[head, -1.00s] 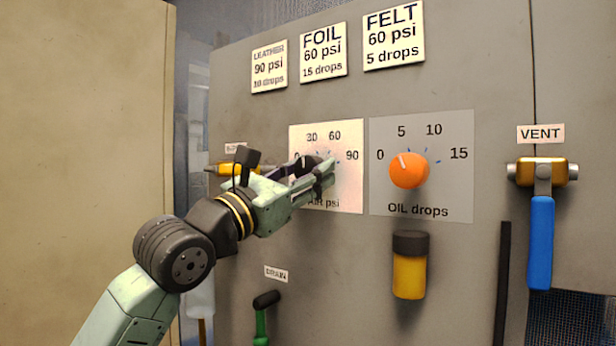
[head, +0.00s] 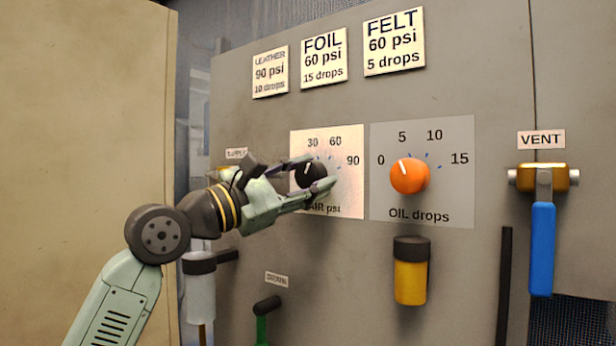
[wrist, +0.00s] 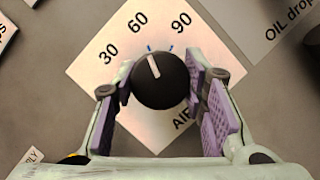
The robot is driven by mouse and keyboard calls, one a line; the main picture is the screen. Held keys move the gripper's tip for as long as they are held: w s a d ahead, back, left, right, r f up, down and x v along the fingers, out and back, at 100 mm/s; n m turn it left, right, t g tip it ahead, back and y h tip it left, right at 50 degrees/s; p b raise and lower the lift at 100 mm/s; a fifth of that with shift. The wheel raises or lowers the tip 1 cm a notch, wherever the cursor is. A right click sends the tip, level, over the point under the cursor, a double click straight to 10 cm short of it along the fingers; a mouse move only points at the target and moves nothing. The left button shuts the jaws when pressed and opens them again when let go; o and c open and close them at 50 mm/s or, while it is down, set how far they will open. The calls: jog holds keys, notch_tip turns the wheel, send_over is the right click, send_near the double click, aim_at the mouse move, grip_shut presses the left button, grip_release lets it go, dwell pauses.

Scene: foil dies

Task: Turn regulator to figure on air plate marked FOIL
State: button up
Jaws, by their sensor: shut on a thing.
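The air regulator is a black round knob (head: 313,174) with a white pointer, on a pale plate (head: 345,203) marked AIR psi. In the wrist view the knob (wrist: 160,82) sits between my gripper's fingers, and its pointer aims roughly at the 60. My gripper (head: 310,176) is shut on the knob, with one purple-padded finger on each side; it also shows in the wrist view (wrist: 162,90). The FOIL sign (head: 323,58) reads 60 psi and 15 drops. My fingers hide part of the plate, including the 0.
An orange OIL drops knob (head: 409,176) stands right of the air plate, with a yellow-filled cup (head: 410,270) below. A blue VENT handle (head: 541,248) hangs at the right. A green-handled DRAIN lever (head: 264,318) and a clear cup (head: 200,292) are below my arm.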

jog(key=o, duration=1.2)
jog(key=shift+c, duration=0.2)
jog(key=v, duration=1.2)
jog(key=shift+r, duration=0.1)
